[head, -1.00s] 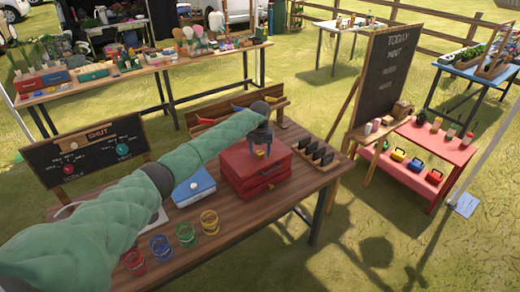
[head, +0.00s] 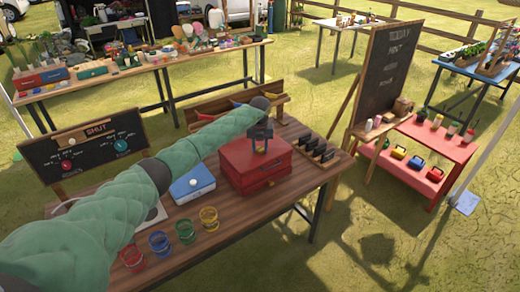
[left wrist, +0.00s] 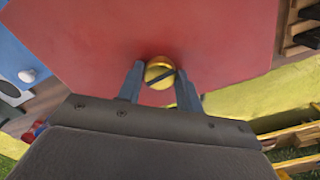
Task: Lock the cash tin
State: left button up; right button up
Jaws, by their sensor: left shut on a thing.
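The red cash tin (head: 240,168) stands on the wooden table, its lid flat. A round brass knob (left wrist: 159,73) with a dark slot sits on its red top, which also shows in the left wrist view (left wrist: 215,40). The slot looks slanted in that view. My left gripper (head: 260,146) points down over the tin's top. Its two fingers (left wrist: 160,85) are on either side of the knob, shut on it. My right gripper is not in view.
A blue box (head: 192,186) with a white knob stands left of the tin. Several coloured glasses (head: 185,231) line the front. A dark slotted rack (head: 316,150) stands right of the tin. A blackboard (head: 85,150) reading "SHUT" is at the left.

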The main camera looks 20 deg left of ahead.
pick_arm(q)
jog(key=n+b, duration=0.5)
jog(key=n, duration=0.2)
jog(key=shift+f, duration=0.1)
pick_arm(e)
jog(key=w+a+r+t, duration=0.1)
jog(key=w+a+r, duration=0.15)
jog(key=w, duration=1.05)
pick_arm(q)
jog(key=n+b, duration=0.3)
jog(key=n, duration=0.3)
jog(key=shift+b, duration=0.3)
jog(key=shift+r+n+b, duration=0.2)
jog(key=shift+n+b, duration=0.3)
jog(key=shift+n, duration=1.2)
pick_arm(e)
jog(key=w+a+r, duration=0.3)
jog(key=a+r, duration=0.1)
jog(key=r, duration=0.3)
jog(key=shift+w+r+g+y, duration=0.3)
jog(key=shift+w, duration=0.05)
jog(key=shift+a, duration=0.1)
pick_arm(q)
jog(key=o, duration=1)
